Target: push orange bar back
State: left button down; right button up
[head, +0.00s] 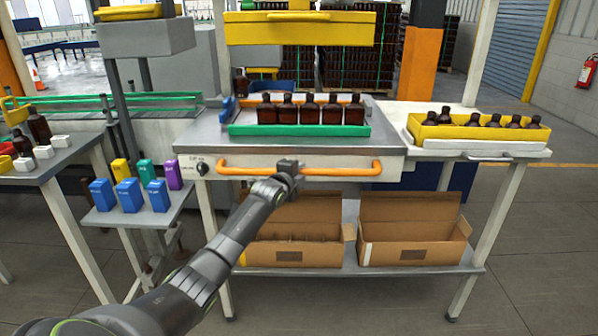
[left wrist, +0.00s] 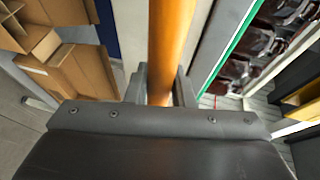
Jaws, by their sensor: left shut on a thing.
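The orange bar (head: 235,171) runs along the front of the grey machine table, with an orange bracket at each end. In the left wrist view the orange bar (left wrist: 170,45) passes between the two dark fingers of my left gripper (left wrist: 160,88). The gripper hides a short stretch of the bar in the head view. My right gripper is not in view.
A green-edged tray (head: 245,130) with several amber bottles sits on the table behind the bar. A yellow tray (head: 436,132) of bottles stands at right. Open cardboard boxes (head: 410,255) are on the shelf below. Coloured cartons (head: 128,194) stand on a low table at left.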

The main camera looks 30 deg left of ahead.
pick_arm(q)
jog(key=shift+r, duration=0.25)
jog(key=c, duration=1.6)
grip_release()
jog(key=shift+c, duration=0.2)
jog(key=o, duration=0.4)
jog(key=shift+w+a+f, duration=0.15)
jog(key=shift+w+f, duration=0.1)
jog(key=shift+s, duration=0.2)
jog(key=v, duration=1.7)
jog(key=shift+r, duration=0.15)
